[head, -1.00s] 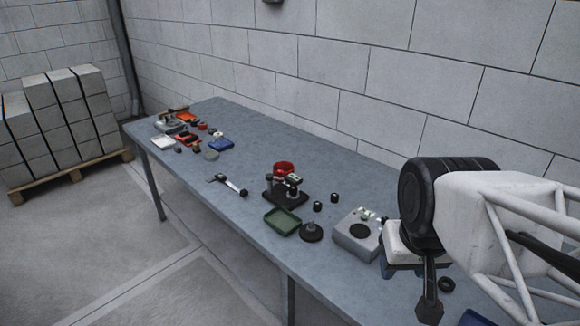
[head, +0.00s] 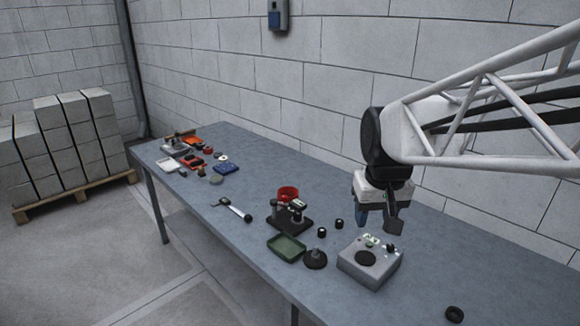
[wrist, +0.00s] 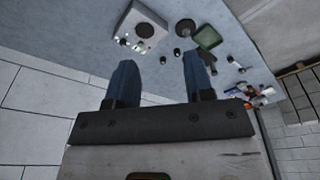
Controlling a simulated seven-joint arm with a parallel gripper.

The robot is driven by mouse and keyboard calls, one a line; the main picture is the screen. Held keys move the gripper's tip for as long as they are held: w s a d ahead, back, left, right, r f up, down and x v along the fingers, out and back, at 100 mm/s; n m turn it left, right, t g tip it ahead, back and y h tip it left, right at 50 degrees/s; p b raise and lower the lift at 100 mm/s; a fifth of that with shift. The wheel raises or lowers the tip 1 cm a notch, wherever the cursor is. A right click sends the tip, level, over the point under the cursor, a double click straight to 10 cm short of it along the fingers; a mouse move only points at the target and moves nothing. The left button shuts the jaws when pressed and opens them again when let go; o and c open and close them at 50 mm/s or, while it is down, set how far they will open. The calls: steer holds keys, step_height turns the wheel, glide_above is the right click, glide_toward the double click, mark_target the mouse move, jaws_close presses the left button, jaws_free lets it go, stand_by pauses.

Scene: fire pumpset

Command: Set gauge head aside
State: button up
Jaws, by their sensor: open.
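I cannot tell for sure which thing is the gauge head. A black round piece with a short knob (head: 316,259) stands on the table beside the green tray; it also shows in the wrist view (wrist: 185,27). A grey box with a black disc on top (head: 370,264) stands to its right, and in the wrist view (wrist: 142,30) it lies beyond the left finger. My gripper (head: 364,215) hangs above the table behind the grey box. In the wrist view its two blue fingers (wrist: 160,78) are apart with nothing between them.
A green tray (head: 287,248), a black stand (head: 290,218) with a red ring (head: 288,193), and two small black knobs (head: 339,224) are near. A black ring (head: 454,314) lies at right. Several small parts and a blue tray (head: 226,167) fill the far end. The wall runs close behind.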

steer(key=w+a, duration=0.3)
steer(key=w, duration=0.9)
steer(key=n+g, duration=0.2)
steer(key=n, duration=0.1)
glide_toward(285, 196)
steer(key=shift+s+d+f, duration=0.15)
steer(key=shift+s+f, duration=0.15)
steer(key=shift+s, duration=0.15)
steer(key=shift+w+a+f+n, duration=0.25)
steer(key=shift+w+f+n, duration=0.05)
steer(key=shift+w+f, duration=0.1)
steer(key=shift+f, duration=3.9)
steer(key=shift+c, duration=0.3)
jaws_close()
